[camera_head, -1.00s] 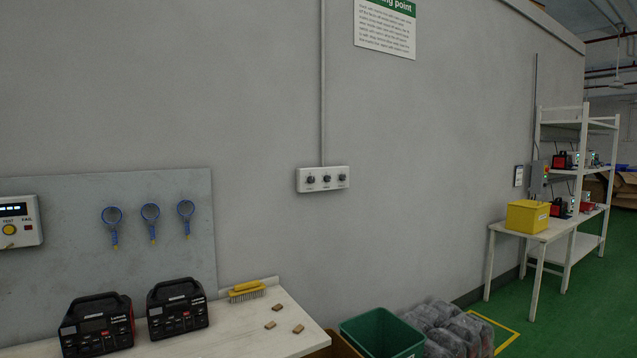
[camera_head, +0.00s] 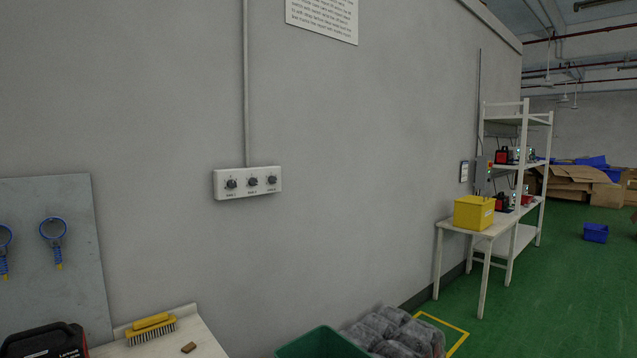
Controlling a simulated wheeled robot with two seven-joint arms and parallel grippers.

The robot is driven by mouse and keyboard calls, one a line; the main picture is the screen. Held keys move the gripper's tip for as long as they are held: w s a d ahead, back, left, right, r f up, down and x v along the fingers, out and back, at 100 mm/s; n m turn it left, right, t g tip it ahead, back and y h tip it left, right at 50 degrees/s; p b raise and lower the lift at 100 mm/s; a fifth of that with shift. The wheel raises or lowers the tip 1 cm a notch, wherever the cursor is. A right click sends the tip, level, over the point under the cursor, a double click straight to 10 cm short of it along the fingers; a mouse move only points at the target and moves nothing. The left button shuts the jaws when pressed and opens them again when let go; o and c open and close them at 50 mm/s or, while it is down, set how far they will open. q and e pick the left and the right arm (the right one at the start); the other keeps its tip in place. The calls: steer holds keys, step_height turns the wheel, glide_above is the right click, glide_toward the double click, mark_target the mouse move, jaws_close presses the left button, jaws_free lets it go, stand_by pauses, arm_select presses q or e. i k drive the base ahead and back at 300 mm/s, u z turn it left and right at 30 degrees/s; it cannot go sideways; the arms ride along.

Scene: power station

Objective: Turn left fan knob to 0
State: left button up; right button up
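A white switch panel (camera_head: 247,192) is fixed to the grey wall, left of the middle of the view. A grey conduit runs up the wall from it. Three dark round knobs sit in a row on the panel: the left knob (camera_head: 231,184), the middle knob (camera_head: 252,182) and the right knob (camera_head: 272,180). Small labels under them are too small to read for certain, and I cannot tell where the knobs point. Neither of my grippers shows in the view.
A white workbench (camera_head: 205,345) at lower left holds a brush (camera_head: 151,327) and a black power unit (camera_head: 44,342). A green bin (camera_head: 322,344) and grey wrapped bundles (camera_head: 395,333) stand below the panel. A table (camera_head: 449,224) with a yellow box (camera_head: 474,212) stands right.

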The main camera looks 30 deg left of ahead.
mark_target(231, 184)
steer(key=z, duration=0.45)
steer(key=i, duration=1.45)
steer(key=u, duration=0.3)
steer(key=i, duration=1.05)
steer(key=u, duration=1.3)
steer(key=i, duration=0.6)
steer(key=u, duration=0.45)
